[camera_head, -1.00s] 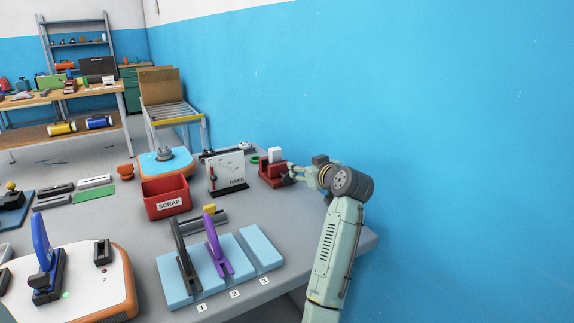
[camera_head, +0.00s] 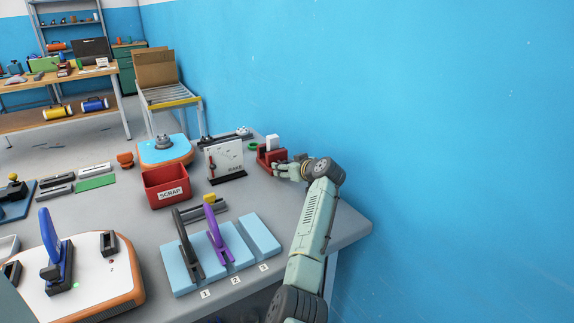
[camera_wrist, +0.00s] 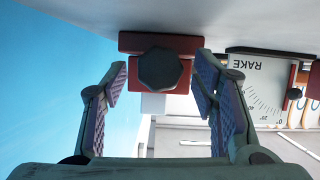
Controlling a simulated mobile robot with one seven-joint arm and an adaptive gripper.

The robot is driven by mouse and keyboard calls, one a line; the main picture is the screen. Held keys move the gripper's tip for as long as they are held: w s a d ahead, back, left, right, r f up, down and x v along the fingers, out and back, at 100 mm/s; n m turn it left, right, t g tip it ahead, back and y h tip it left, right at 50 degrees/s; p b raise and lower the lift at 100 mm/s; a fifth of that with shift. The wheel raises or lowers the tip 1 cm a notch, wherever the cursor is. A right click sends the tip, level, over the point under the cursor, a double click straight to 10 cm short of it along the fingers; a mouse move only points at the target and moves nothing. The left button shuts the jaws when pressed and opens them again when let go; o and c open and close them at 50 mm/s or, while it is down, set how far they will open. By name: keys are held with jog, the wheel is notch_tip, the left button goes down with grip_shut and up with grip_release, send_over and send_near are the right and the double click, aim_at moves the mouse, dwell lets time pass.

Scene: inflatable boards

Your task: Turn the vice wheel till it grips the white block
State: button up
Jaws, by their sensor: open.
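The red vice (camera_head: 266,154) stands near the far right of the grey table, by the wall, with the white block (camera_head: 272,142) upright in it. In the wrist view the vice's dark faceted wheel (camera_wrist: 160,69) faces me, with the red vice body (camera_wrist: 190,46) behind it and part of the white block (camera_wrist: 153,103) showing beyond. My gripper (camera_wrist: 160,82) is open, with one finger on each side of the wheel and a gap on both sides. In the head view my gripper (camera_head: 284,170) is at the vice's near side and hides the wheel.
The RAKE gauge board (camera_head: 224,160) stands left of the vice, near my gripper. The red SCRAP bin (camera_head: 166,186) and blue slotted boards (camera_head: 222,256) are nearer. A green ring (camera_head: 253,146) lies beside the vice. The blue wall rises close on the right.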

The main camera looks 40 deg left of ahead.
jog(key=shift+a, duration=0.1)
jog(key=shift+c, duration=0.4)
jog(key=shift+f, duration=0.1)
jog(key=c, duration=1.1)
